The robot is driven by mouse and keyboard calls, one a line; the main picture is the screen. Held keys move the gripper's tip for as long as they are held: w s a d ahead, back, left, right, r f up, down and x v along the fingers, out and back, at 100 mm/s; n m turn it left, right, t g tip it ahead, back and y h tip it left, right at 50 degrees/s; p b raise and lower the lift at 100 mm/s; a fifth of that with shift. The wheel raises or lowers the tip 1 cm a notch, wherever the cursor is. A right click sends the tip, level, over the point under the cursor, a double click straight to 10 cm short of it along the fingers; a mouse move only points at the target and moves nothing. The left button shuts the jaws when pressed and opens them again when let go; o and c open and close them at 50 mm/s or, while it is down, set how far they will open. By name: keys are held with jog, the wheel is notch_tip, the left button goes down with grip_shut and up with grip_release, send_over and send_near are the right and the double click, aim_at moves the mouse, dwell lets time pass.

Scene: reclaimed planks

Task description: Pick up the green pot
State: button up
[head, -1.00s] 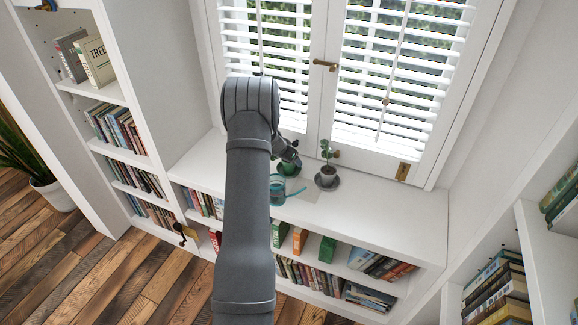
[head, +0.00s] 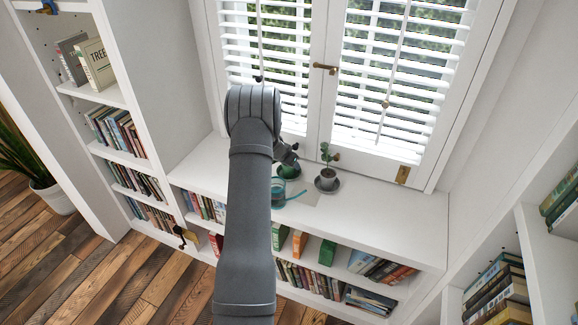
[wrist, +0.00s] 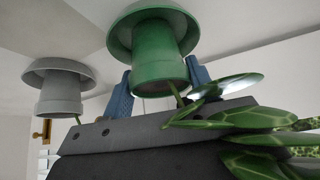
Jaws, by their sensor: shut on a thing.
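The green pot (wrist: 158,50) with its green saucer fills the upper middle of the wrist view, which shows the scene upside down. My gripper (wrist: 160,84) has one blue finger on each side of the pot and is shut on it. Green leaves of a plant spread at the lower right of that view, beside the gripper body. In the head view my gripper (head: 288,154) is at the green pot (head: 289,171), mostly behind my arm, above the white shelf top (head: 385,213). I cannot tell whether the pot touches the shelf.
A grey pot (head: 326,180) with a small plant stands on a dark saucer to the right; the wrist view shows it too (wrist: 62,90). The shuttered window (head: 385,85) rises behind. The shelf's right part is clear.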

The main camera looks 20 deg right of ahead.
jog(key=shift+r, duration=0.65)
notch_tip(320, 180, up, 3)
jog(key=shift+w+r, duration=0.1)
jog(key=s+d+r, duration=0.6)
jog(key=s+r, duration=0.3)
jog(key=s, duration=0.1)
jog(key=shift+d+r, duration=0.15)
jog(key=shift+r, duration=0.1)
jog(key=w+a+f+n, duration=0.1)
jog(key=w+a+f, duration=0.1)
jog(key=w+f, duration=0.1)
jog(key=w+a+f+n+t+y, duration=0.1)
jog(key=w+a+f+n, duration=0.1)
jog(key=w+f, duration=0.1)
jog(key=w+a+f+n+t+y, duration=0.1)
jog(key=w+a+f, duration=0.1)
jog(key=w+f, duration=0.2)
jog(key=shift+a+f+n, duration=0.15)
jog(key=shift+f+n, duration=0.05)
jog(key=shift+n, duration=0.2)
jog(key=shift+f, duration=1.5)
